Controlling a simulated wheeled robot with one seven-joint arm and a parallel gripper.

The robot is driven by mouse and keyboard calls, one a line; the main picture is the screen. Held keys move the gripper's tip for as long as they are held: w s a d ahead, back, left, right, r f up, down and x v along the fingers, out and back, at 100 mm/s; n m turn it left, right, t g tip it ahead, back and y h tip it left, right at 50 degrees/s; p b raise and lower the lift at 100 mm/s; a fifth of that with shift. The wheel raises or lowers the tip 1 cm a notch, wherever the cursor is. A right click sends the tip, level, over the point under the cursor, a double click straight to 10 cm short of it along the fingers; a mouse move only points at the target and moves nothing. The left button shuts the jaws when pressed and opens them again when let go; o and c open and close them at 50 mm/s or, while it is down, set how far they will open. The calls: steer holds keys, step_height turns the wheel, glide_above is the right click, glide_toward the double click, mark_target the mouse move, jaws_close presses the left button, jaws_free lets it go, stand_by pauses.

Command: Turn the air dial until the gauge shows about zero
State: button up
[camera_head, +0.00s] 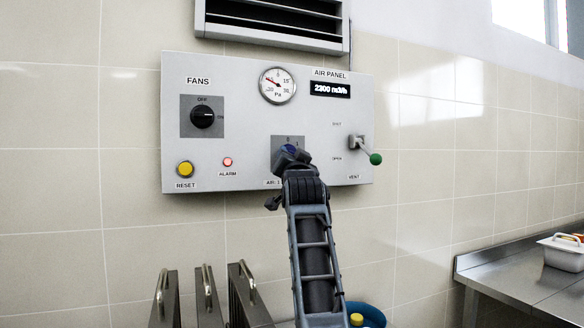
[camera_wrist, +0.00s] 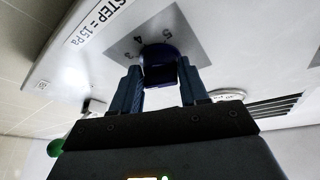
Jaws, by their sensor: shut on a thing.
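The air dial is a dark blue knob (camera_wrist: 160,55) on a grey square plate with numbers such as 3, 4 and 5 around it. My gripper (camera_wrist: 160,72) is shut on this knob, one finger on each side. In the head view my gripper (camera_head: 290,158) covers most of the knob and its plate. The round white gauge (camera_head: 277,86), marked Pa, is above it on the panel. Its red needle points up and left, near the -15 mark, left of the top. A label in the wrist view reads STEP = 15 Pa.
The grey panel (camera_head: 230,130) also bears a black fans knob (camera_head: 203,115), a yellow reset button (camera_head: 185,169), a red alarm lamp (camera_head: 228,161), a display (camera_head: 330,90) reading about 2300 m3/h, and a green-tipped vent lever (camera_head: 375,158) close to the right of my gripper.

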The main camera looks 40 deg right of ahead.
steer(key=shift+a+r+m+g+h+b, duration=0.25)
steer(key=shift+m+g+b, duration=0.4)
steer(key=shift+m, duration=1.1)
steer(key=shift+d+r+m+g+h+b, duration=0.1)
steer(key=shift+m+g+h+b, duration=0.5)
steer(key=shift+m, duration=1.15)
steer(key=shift+g, duration=0.25)
steer(key=o, duration=1)
steer(key=shift+o, duration=0.2)
steer(key=shift+f, duration=0.1)
steer(key=shift+a, duration=0.1)
steer(key=b+v, duration=0.1)
steer(key=v, duration=0.6)
steer(key=shift+s+a+b, duration=0.15)
steer(key=shift+s+b, duration=0.15)
steer(key=shift+b, duration=0.05)
